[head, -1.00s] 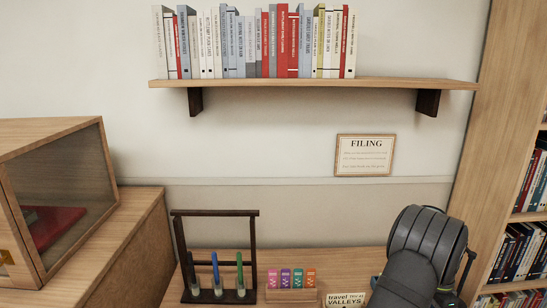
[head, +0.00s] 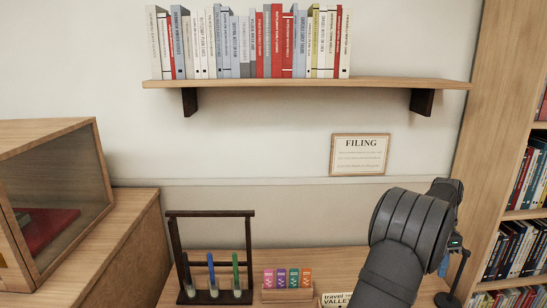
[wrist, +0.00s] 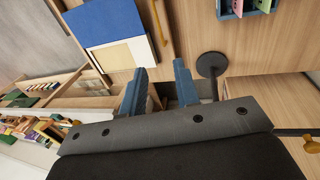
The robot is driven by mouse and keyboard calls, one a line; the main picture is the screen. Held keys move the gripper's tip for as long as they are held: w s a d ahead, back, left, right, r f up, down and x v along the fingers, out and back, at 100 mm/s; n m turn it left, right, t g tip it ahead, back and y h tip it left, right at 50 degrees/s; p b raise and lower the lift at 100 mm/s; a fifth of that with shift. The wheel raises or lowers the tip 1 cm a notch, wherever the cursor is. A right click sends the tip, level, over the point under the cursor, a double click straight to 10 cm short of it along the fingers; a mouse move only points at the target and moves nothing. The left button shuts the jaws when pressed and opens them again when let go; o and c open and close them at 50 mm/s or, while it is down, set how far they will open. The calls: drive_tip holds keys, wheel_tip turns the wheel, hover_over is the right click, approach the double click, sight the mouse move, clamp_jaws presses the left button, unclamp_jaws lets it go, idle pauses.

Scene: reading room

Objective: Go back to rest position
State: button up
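My gripper (wrist: 159,88) shows in the wrist view with its two blue fingers spread apart and nothing between them. In the head view my dark grey arm stands at the lower right, over the desk (head: 235,268), and hides most of the gripper.
A dark rack (head: 210,214) with coloured tubes and a holder with coloured cards (head: 288,295) stand on the desk. A glazed wooden case (head: 55,190) is at left, a bookshelf (head: 525,230) at right, and a wall shelf (head: 310,83) with books above.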

drive_tip(key=x, duration=1.7)
drive_tip(key=shift+s+f, duration=0.15)
drive_tip(key=s+r+t, duration=0.2)
drive_tip(key=s+r, duration=0.2)
drive_tip(key=r, duration=0.9)
drive_tip(key=s+r+t, duration=0.3)
drive_tip(key=s+r, duration=0.2)
drive_tip(key=r, duration=0.9)
drive_tip(key=shift+r, duration=0.15)
idle(0.4)
